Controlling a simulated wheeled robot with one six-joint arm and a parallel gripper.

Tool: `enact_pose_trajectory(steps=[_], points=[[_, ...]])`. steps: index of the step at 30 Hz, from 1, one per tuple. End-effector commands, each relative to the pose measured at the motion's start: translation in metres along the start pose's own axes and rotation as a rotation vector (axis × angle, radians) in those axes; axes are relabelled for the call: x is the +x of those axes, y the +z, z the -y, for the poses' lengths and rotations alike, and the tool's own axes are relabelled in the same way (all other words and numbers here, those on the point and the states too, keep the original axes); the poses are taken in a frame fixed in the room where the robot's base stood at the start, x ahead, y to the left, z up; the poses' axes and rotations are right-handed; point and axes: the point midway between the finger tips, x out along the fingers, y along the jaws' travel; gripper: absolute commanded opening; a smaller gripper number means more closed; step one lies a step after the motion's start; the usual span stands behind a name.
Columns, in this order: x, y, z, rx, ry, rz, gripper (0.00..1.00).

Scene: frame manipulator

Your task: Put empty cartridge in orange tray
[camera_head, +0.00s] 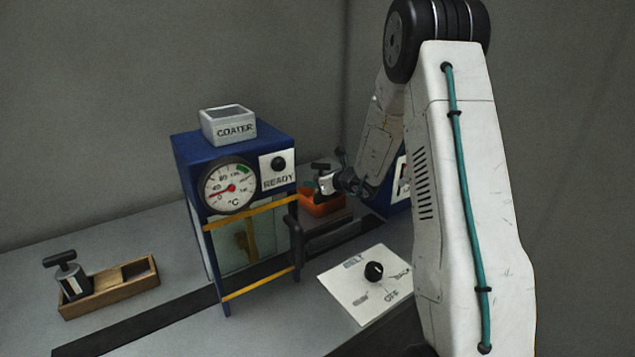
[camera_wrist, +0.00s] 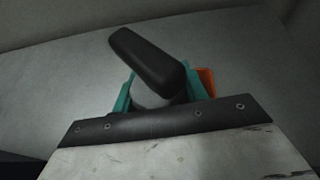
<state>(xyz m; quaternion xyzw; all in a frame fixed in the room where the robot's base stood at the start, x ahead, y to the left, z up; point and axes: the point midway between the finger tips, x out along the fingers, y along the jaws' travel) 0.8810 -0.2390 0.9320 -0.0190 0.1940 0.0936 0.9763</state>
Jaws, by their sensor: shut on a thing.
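My gripper (camera_head: 327,184) is at the orange tray (camera_head: 322,207), behind the blue coater machine. In the wrist view, my gripper's teal fingers (camera_wrist: 160,93) are shut on a cartridge (camera_wrist: 148,58) with a black bar handle and a pale body. The cartridge's dark handle also shows in the head view (camera_head: 321,167). It appears above the tray; whether it touches the tray cannot be told. An orange part of the tray shows just right of the fingers in the wrist view (camera_wrist: 207,80). Another cartridge (camera_head: 72,283) with a black T-handle stands in a wooden holder.
The blue coater (camera_head: 190,155) with dial and yellow bars stands left of my arm. The wooden holder (camera_head: 110,290) has an open slot at its right. A white panel with a black knob (camera_head: 373,270) lies in front. A dark belt strip (camera_head: 140,320) crosses the table.

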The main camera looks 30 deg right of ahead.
Motion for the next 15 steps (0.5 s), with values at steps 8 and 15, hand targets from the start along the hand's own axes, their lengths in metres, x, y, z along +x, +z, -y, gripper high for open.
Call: enact_pose_trajectory(steps=[8,15], points=[[0.0010,-0.0028,0.0002,0.001,0.000,0.000,0.65],[0.0009,-0.0026,0.0002,0.001,0.000,0.000,0.65]])
